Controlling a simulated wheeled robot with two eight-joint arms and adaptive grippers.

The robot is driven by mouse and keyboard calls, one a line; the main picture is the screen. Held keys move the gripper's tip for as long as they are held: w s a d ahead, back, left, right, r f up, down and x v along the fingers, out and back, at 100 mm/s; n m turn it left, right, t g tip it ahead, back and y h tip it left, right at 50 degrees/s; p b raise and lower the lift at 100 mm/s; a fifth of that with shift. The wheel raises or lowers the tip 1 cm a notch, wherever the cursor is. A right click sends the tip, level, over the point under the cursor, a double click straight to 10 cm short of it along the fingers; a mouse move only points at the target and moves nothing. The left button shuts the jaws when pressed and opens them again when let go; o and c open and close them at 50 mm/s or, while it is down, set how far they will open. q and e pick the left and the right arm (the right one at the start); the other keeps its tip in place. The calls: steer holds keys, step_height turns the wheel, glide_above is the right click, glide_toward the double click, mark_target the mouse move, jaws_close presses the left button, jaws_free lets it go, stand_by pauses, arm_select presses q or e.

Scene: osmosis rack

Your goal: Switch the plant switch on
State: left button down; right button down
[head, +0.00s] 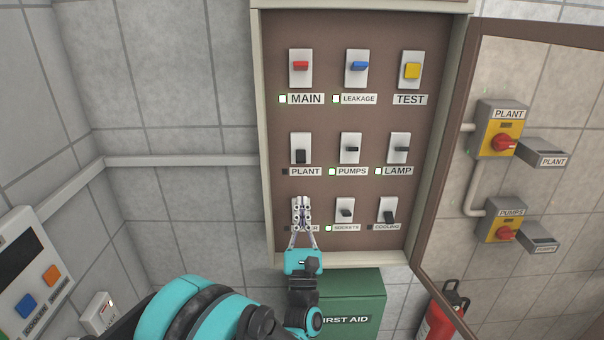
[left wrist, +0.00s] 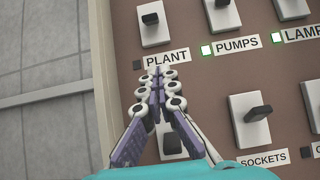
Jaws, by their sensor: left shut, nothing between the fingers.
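The plant switch (head: 300,149) is in the left column, middle row of the open panel. Its black lever points down and the indicator beside its PLANT label (head: 305,171) is dark. In the left wrist view the plant switch (left wrist: 152,23) is at the top, beyond the fingertips. My left gripper (head: 301,203) is shut and empty, just below the PLANT label and in front of the lower-left switch (left wrist: 172,145), which it partly hides. The fingertips (left wrist: 161,77) are apart from the plant switch. My right gripper is not in view.
The pumps switch (head: 350,149) and lamp switch (head: 398,149) have lit green indicators. The sockets switch (head: 345,211) is right of my gripper. The panel door (head: 455,130) stands open at the right. A green first aid box (head: 352,291) is below.

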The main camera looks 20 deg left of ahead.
mark_target(301, 158)
arm_select(q)
steer(key=x, duration=0.6)
steer(key=shift+s+p, duration=0.1)
steer(key=shift+p, duration=0.2)
steer(key=r, duration=0.1)
steer(key=s+r, duration=0.1)
steer(key=r, duration=0.1)
steer(key=shift+s+d+r+p, duration=0.25)
steer(key=shift+s+p, duration=0.05)
steer(key=shift+s+r+g+p, duration=0.2)
steer(key=shift+g+p, duration=0.2)
steer(key=shift+p, duration=0.2)
steer(key=shift+d+p, duration=0.1)
steer(key=shift+p, duration=0.25)
